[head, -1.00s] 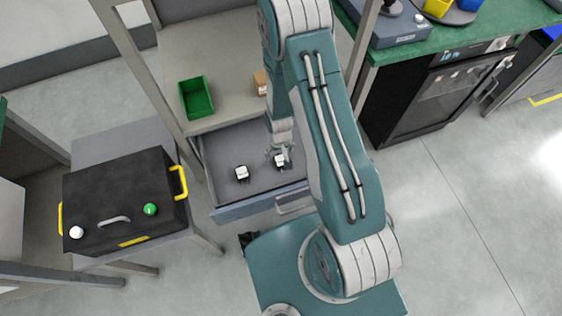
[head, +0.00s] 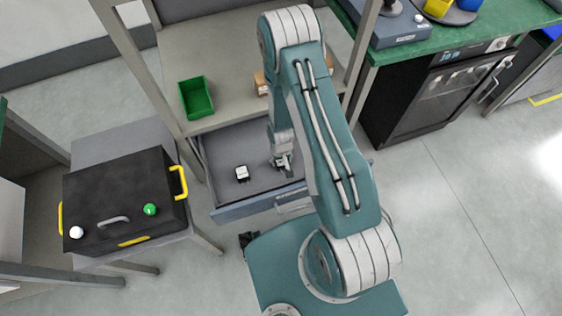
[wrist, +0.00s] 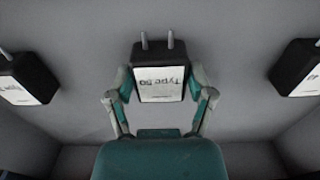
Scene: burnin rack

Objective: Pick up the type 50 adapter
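The type 50 adapter (wrist: 160,83) is a black block with a white label reading "Type 50" upside down and two metal prongs. It lies in the open grey drawer. My gripper (wrist: 161,82) has its fingers spread around it, one close beside each side; contact is not clear. In the head view my gripper (head: 283,163) is down in the drawer and hides most of this adapter. A second adapter (wrist: 28,78) lies to the left, also seen in the head view (head: 242,173). A third adapter (wrist: 298,68) lies to the right, its label unreadable.
The drawer's front wall (head: 250,205) and side walls surround my gripper. A green bin (head: 196,97) and a brown box (head: 261,82) stand on the shelf above. A black case (head: 120,195) with yellow handles sits on a stand at left.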

